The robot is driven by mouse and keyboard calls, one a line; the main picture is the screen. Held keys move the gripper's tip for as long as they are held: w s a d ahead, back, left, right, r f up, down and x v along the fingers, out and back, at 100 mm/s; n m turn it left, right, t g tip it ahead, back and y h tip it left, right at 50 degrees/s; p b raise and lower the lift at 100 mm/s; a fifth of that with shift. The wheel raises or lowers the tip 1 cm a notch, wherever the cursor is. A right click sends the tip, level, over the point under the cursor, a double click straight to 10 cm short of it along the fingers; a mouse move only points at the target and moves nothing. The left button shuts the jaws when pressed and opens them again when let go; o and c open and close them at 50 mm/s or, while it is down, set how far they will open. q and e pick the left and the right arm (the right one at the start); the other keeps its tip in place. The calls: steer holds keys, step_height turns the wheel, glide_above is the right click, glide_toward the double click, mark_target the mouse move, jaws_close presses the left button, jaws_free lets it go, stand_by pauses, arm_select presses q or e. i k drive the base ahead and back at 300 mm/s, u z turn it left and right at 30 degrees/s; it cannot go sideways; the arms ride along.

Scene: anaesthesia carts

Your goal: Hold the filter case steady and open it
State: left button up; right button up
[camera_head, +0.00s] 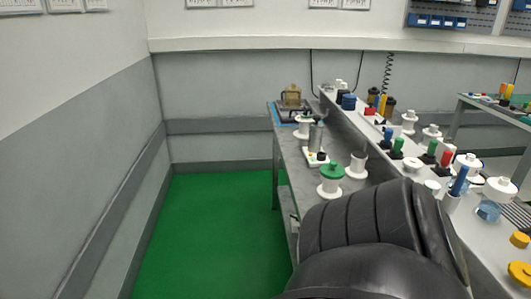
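I cannot pick out a filter case with certainty. A small tan, box-like object (291,96) stands on a dark plate at the far end of the grey bench; it is too small to tell whether it is a case, or open or shut. Neither of my grippers shows in the head view. A large black ribbed part of my own arm fills the lower right and hides the near part of the bench.
The grey bench (290,150) carries white spools, a metal cylinder (316,136) and a green-topped spool (330,178). A raised white shelf (415,150) on the right holds several bottles and coloured handles. The green floor (215,230) at left is clear.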

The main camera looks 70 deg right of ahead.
mark_target(330, 190)
steer(key=z, duration=0.05)
steer(key=i, duration=0.7)
steer(key=z, duration=0.85)
steer(key=i, duration=1)
steer(key=z, duration=1.95)
